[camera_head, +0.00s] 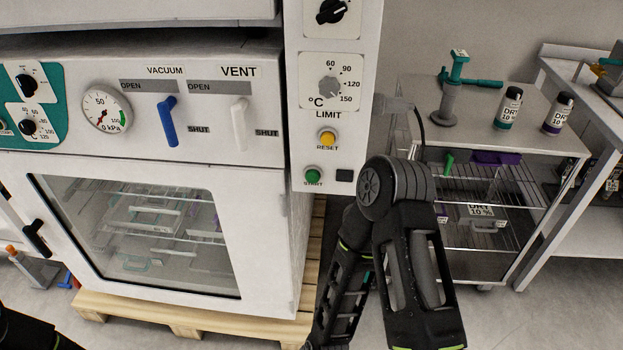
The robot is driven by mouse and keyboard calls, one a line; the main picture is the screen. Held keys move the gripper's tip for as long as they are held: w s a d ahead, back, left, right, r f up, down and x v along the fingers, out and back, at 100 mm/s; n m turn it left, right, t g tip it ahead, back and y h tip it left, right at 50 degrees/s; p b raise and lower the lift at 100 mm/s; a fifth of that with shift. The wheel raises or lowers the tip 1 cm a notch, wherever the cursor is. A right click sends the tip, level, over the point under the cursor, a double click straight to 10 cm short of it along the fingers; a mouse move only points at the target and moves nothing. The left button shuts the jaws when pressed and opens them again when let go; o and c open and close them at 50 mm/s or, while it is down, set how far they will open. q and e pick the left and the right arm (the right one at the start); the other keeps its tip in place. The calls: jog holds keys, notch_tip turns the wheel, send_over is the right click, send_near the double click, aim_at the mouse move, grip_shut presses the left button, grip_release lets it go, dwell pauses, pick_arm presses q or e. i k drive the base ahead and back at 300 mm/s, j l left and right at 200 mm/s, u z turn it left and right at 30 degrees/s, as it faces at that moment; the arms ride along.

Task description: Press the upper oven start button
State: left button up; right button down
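A green button (312,175) labelled START sits low on a tall white control panel (300,110), right of the vacuum oven. A yellow RESET button (327,139) is above it, with a temperature dial (328,87) higher up. I cannot tell from this view which oven this panel serves. Only the bottom edge of an upper unit (130,14) shows at the top left. My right arm's black joint and links stand just right of and below the panel, apart from the green button in the picture. Neither gripper's fingertips are in view.
The lower vacuum oven (265,220) has a glass door, a gauge (107,111), a blue lever (168,121) and a white lever (239,123). It stands on a wooden pallet (190,318). A grey cart (540,140) with bottles is at the right. Part of my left arm shows bottom left.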

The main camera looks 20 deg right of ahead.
aim_at(313, 177)
jog(key=z, duration=1.65)
jog(key=j, duration=1.9)
jog(key=k+z, duration=0.05)
